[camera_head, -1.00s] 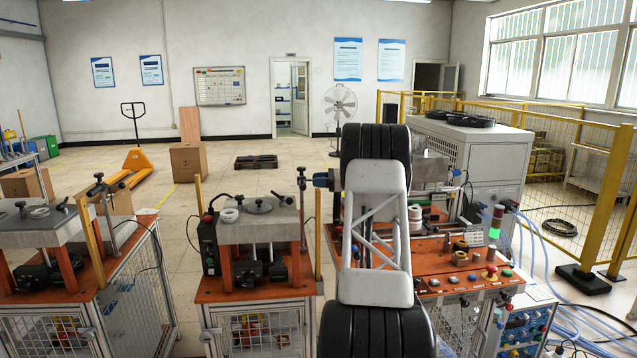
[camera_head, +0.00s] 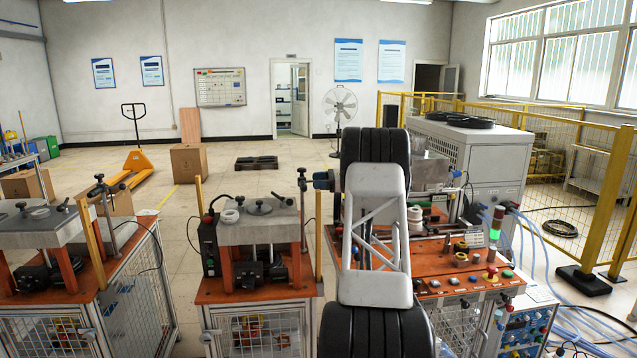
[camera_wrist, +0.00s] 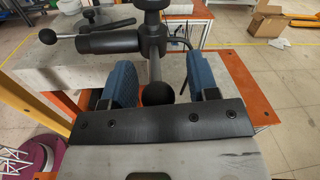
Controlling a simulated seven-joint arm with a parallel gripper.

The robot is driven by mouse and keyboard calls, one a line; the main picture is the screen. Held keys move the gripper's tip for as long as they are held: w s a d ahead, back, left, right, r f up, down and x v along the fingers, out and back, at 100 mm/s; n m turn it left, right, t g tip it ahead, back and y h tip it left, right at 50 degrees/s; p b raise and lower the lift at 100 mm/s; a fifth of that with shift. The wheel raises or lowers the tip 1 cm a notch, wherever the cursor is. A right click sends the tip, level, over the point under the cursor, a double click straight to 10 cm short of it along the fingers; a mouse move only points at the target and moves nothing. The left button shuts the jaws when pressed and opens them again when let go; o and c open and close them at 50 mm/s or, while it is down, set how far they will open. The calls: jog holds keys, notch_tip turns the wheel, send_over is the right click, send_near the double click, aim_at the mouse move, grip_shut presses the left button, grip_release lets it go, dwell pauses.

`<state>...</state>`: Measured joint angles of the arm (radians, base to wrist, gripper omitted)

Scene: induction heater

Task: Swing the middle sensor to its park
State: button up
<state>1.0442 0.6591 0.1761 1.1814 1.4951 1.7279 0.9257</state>
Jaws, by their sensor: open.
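The middle sensor (camera_head: 302,184) is a dark clamp on an upright post at the right rear of the middle station. In the wrist view its black horizontal barrel (camera_wrist: 108,41) points left from the post, with a thin rod ending in a black ball. A larger black ball (camera_wrist: 157,93) shows lower down, between my fingers. My gripper (camera_wrist: 160,78) is open, its blue fingers on either side of this ball, with visible gaps. In the head view part of my gripper (camera_head: 323,181) shows just right of the post; my arm hides the rest.
The middle station's grey top (camera_head: 235,226) carries small round parts. A yellow post (camera_head: 318,230) stands at its right edge. A left station (camera_head: 30,230) has a similar post and clamp. A control station (camera_head: 470,265) with buttons stands right, partly behind my arm.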

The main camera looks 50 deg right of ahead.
jog(key=v, duration=0.7)
jog(key=shift+s+d, duration=0.25)
jog(key=shift+r, duration=0.1)
dwell(0.6)
